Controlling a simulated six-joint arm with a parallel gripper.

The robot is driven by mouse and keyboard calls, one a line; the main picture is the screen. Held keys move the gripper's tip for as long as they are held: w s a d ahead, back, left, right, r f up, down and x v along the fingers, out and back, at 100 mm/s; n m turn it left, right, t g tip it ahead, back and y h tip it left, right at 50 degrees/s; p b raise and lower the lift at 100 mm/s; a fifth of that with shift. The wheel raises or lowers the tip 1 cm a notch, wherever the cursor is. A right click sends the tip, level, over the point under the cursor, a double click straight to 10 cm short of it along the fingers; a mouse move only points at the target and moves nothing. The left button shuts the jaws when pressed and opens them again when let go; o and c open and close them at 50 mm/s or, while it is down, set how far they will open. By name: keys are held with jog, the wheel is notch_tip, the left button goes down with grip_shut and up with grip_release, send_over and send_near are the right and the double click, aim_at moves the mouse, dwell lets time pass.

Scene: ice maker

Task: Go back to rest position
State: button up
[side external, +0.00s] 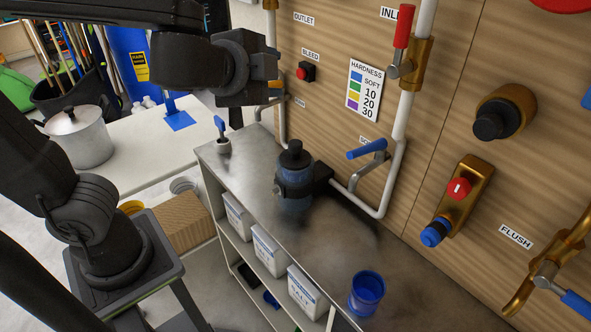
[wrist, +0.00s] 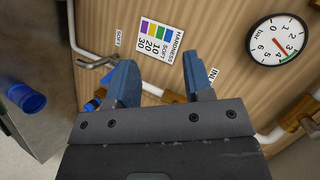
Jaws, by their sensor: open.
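My gripper (side external: 258,92) is raised in the upper middle of the side external view, in front of the wooden panel and above the metal counter. In the wrist view my gripper (wrist: 163,82) shows two blue-grey fingers spread apart with nothing between them. The panel lies behind the fingers in that view. In the side external view the fingers are mostly hidden by the dark gripper body.
The wooden panel (side external: 330,40) carries pipes, valves and a hardness chart (side external: 365,90). On the metal counter (side external: 250,160) stand a dark blue filter housing (side external: 294,180) and a blue cup (side external: 367,293). A lidded pot (side external: 78,140) stands on the white table at left.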

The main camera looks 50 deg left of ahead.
jog(key=s+a+f+n+g+h, duration=0.2)
jog(key=s+f+n+g+h, duration=0.2)
jog(key=s+n, duration=0.6)
notch_tip(320, 180, down, 4)
jog(key=shift+s+r+n+g, duration=0.1)
jog(key=shift+s+n+g, duration=0.2)
jog(key=shift+s+g, duration=0.65)
